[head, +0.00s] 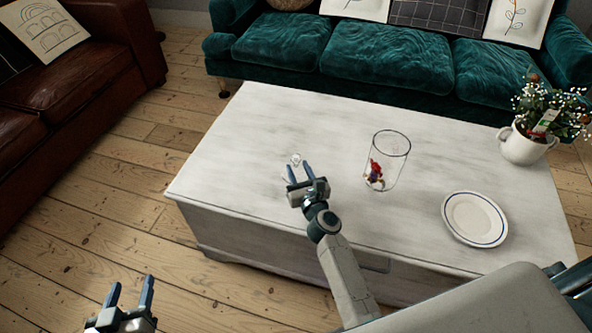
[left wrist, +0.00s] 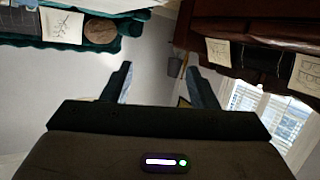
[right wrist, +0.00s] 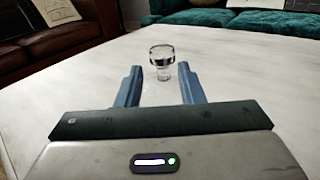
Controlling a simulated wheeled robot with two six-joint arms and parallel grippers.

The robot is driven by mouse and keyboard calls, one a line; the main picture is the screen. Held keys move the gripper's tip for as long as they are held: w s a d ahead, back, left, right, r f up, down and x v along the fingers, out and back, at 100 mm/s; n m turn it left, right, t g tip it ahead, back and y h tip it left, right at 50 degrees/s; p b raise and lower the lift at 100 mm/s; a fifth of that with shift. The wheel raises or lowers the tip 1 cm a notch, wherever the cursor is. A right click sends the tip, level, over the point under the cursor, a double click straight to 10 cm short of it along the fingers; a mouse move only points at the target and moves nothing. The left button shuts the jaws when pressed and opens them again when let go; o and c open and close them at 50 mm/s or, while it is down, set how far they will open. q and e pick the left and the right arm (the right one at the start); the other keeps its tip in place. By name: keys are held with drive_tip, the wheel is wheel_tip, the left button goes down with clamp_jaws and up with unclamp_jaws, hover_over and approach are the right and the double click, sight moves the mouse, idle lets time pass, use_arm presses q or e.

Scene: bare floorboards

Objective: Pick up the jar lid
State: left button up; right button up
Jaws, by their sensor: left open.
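The jar lid (head: 295,160) is a small clear glass stopper with a knob-like shape on the white table. It also shows in the right wrist view (right wrist: 161,57), straight ahead of the fingers. My right gripper (head: 299,172) is open and low over the table, its two fingers pointing at the lid. In the right wrist view the lid appears just past and between the fingertips (right wrist: 159,70), not gripped. The glass jar (head: 391,160) stands to the right with a small red and yellow figure inside. My left gripper (head: 132,290) is open and empty over the floor.
The white table (head: 250,125) is clear around the lid. A white plate (head: 474,218) lies at the right, and a potted plant (head: 527,143) stands at the far right. A teal sofa (head: 385,55) is behind, and a brown leather sofa (head: 70,75) is at left.

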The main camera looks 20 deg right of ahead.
sight(297, 164)
drive_tip(key=shift+w+d+f, duration=0.1)
drive_tip(key=shift+w+f, duration=0.05)
drive_tip(key=shift+w, duration=0.8)
drive_tip(key=shift+w+d+f, duration=0.1)
drive_tip(key=shift+w, duration=0.8)
use_arm(q)
drive_tip(key=r, duration=0.1)
drive_tip(key=w+r+t, duration=0.2)
drive_tip(key=shift+a+r, duration=0.15)
drive_tip(key=shift+a, duration=0.05)
use_arm(e)
drive_tip(key=shift+c, duration=0.2)
clamp_jaws()
use_arm(q)
drive_tip(key=shift+s, duration=0.1)
use_arm(e)
drive_tip(key=shift+r, duration=0.1)
